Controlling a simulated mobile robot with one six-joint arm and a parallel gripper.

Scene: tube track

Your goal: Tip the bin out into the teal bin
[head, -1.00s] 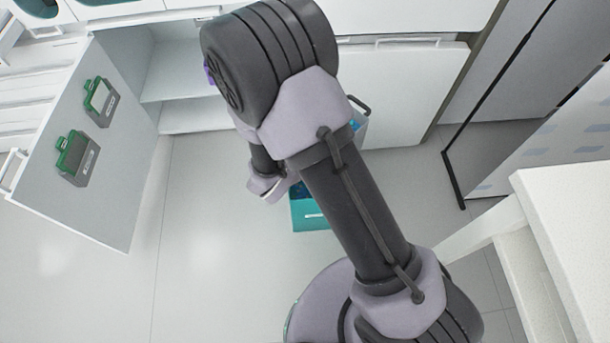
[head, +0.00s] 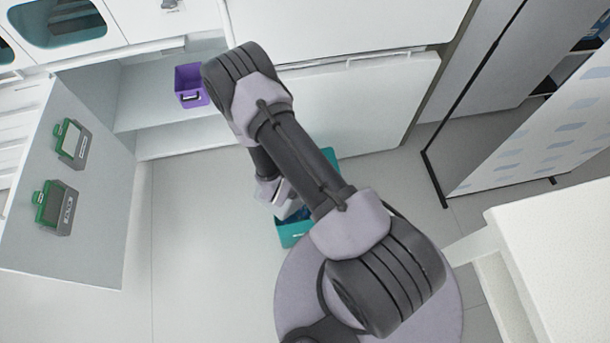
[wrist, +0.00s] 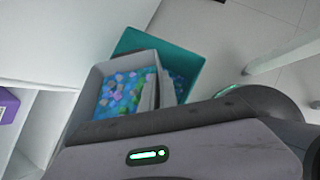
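A pale grey bin (wrist: 103,77) with blue and several mixed-colour small pieces inside shows in the wrist view, close beyond my gripper body. It overlaps the teal bin (wrist: 192,57), which has blue contents and lies behind and to its right. In the head view the teal bin (head: 291,235) is on the floor, mostly hidden by my arm. My gripper (head: 284,200) is low, over or beside the teal bin.
A purple bin (head: 191,86) sits on the open cabinet's shelf. The open door (head: 70,190) at left carries two green-and-grey holders. A white table (head: 555,230) is at right, and a framed panel (head: 535,130) stands behind it. The floor at left is clear.

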